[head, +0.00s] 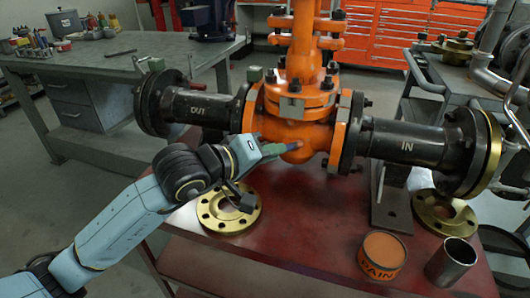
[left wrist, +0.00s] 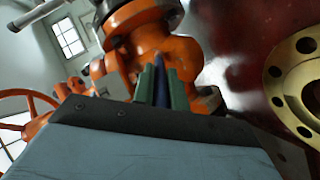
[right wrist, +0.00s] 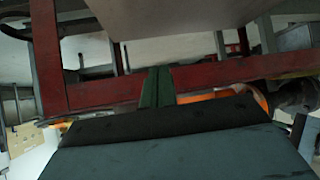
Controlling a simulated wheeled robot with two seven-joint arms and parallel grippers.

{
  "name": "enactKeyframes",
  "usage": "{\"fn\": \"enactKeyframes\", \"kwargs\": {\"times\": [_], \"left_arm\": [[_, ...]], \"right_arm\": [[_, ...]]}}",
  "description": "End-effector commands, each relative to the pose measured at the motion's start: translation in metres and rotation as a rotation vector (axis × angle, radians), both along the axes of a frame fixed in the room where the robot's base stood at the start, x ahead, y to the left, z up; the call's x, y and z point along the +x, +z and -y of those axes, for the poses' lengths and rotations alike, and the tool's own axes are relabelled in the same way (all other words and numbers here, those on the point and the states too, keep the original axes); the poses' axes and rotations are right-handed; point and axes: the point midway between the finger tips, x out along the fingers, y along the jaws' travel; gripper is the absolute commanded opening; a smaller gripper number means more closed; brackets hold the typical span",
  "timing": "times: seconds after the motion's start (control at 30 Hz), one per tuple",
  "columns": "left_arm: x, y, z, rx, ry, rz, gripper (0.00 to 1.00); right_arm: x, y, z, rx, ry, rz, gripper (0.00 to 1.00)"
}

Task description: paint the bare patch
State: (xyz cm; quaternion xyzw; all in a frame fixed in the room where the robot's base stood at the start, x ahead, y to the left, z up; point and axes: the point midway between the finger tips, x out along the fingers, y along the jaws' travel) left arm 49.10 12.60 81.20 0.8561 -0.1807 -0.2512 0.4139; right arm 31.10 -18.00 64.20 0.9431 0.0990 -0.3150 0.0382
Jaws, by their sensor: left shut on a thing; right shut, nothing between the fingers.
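The orange gate valve (head: 303,95) stands on the red table (head: 310,235), between black pipes marked OUT and IN. My left gripper (head: 270,149) is shut on a thin blue-handled tool (left wrist: 160,75), probably a brush. The tool's reddish tip is at the lower front of the valve body; I cannot tell whether it touches. No bare patch can be made out; the tool and gripper cover part of that area. A paint tin (head: 382,255) with orange paint stands open at the front. My right gripper (right wrist: 157,88) is shut and empty, near red table framing.
A steel cup (head: 451,263) stands right of the tin. A brass flange (head: 229,208) lies left of the valve, and another (head: 446,214) lies to the right. A grey workbench (head: 110,62) with small items is at the back left. The table's front middle is clear.

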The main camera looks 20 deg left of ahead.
Motion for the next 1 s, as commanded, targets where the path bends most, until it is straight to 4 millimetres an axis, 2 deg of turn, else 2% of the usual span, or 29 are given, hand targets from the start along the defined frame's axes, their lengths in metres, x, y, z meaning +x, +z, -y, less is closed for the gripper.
{"fn": "enactKeyframes", "kwargs": {"times": [0.17, 0.4, 0.67, 1.0], "left_arm": [[-0.001, -0.001, -0.004, 0.003, 0.001, 0.002, 0.0], [-0.001, -0.002, -0.025, 0.005, 0.003, 0.002, 0.0], [-0.001, -0.001, -0.033, 0.002, 0.0, 0.0, 0.0], [0.001, -0.002, -0.058, 0.002, 0.0, 0.0, 0.0]], "right_arm": [[0.0, -0.007, 0.0, 0.0, 0.0, 0.0, 0.0], [0.0, -0.02, 0.0, 0.0, 0.0, 0.0, 0.0], [0.0, -0.024, 0.0, 0.0, 0.0, 0.0, 0.0], [0.0, -0.042, 0.0, 0.0, 0.0, 0.0, 0.0]]}}
